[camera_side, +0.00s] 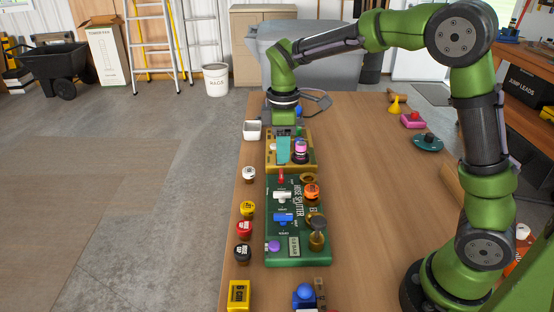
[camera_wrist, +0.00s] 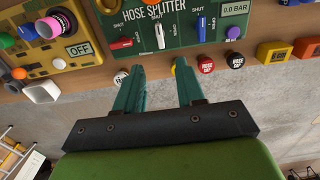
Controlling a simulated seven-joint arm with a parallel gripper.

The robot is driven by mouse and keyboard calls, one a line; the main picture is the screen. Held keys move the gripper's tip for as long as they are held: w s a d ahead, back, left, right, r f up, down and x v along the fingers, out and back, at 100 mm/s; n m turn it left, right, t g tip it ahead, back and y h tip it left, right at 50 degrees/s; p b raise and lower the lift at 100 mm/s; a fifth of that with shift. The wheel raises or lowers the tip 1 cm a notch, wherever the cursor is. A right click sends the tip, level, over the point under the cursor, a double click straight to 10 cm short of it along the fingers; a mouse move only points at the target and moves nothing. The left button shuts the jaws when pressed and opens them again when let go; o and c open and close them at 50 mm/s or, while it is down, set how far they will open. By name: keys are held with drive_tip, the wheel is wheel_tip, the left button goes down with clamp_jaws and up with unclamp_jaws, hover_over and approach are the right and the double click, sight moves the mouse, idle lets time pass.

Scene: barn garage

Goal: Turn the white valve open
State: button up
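The green hose splitter panel (camera_side: 318,255) lies on the bench; it also shows in the wrist view (camera_wrist: 175,40). Its white valve (camera_side: 282,196) sits between a red valve (camera_side: 281,177) and a blue valve (camera_side: 283,217). In the wrist view the white valve's handle (camera_wrist: 160,36) stands upright in the picture, like the blue one (camera_wrist: 201,27); the red handle (camera_wrist: 121,43) lies crosswise. My gripper (camera_side: 283,160) points down above the yellow panel beside the splitter.
The yellow panel (camera_wrist: 75,65) carries a pink and black knob (camera_side: 300,150) and an OFF display. White, yellow, red and black caps (camera_side: 243,252) line the bench edge. A brass fitting (camera_side: 317,235) stands tall on the splitter. Bench right of the panels is mostly clear.

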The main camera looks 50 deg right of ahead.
sight(282, 192)
wheel_tip(282, 192, down, 13)
drive_tip(key=shift+r, duration=0.2)
clamp_jaws()
